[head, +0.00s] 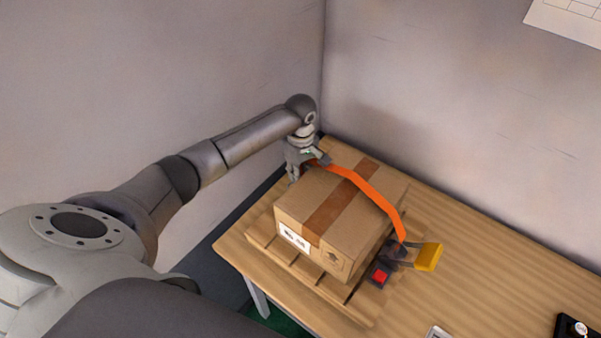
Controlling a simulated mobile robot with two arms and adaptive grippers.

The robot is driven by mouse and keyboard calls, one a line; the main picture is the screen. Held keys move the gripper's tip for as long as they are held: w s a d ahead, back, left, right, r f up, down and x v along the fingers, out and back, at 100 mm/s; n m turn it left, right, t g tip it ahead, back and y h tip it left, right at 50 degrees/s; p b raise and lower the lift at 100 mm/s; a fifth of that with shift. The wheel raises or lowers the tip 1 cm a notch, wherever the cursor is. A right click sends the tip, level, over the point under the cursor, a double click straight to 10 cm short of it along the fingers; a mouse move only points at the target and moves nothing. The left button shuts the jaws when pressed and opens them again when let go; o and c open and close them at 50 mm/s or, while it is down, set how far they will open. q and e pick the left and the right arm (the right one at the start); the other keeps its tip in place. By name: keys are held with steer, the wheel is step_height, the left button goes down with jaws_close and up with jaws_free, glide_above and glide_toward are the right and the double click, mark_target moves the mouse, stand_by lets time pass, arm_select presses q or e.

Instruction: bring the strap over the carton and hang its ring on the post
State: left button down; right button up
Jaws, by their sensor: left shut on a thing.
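The brown carton (323,211) sits on a wooden pallet (327,287) on the table. The orange strap (372,192) runs across the top of the carton, from a dark fitting with a yellow flap (429,257) at its right side to my left gripper. My left gripper (307,165) is at the carton's far left corner, pointing down, shut on the strap's end. The ring is hidden at the gripper, and I cannot make out the post. My right gripper is not in view.
A small red-topped block (380,275) is at the pallet's right side. The wooden table (490,262) is clear to the right, except for a black device (575,328) and a small grey item (437,332) at the front. Walls stand close behind and left.

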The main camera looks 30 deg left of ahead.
arm_select(q)
steer(key=shift+f+b, duration=0.3)
steer(key=shift+f, duration=1.05)
steer(key=c, duration=1.2)
jaws_free()
steer(key=shift+r, duration=0.15)
step_height(320, 180, up, 12)
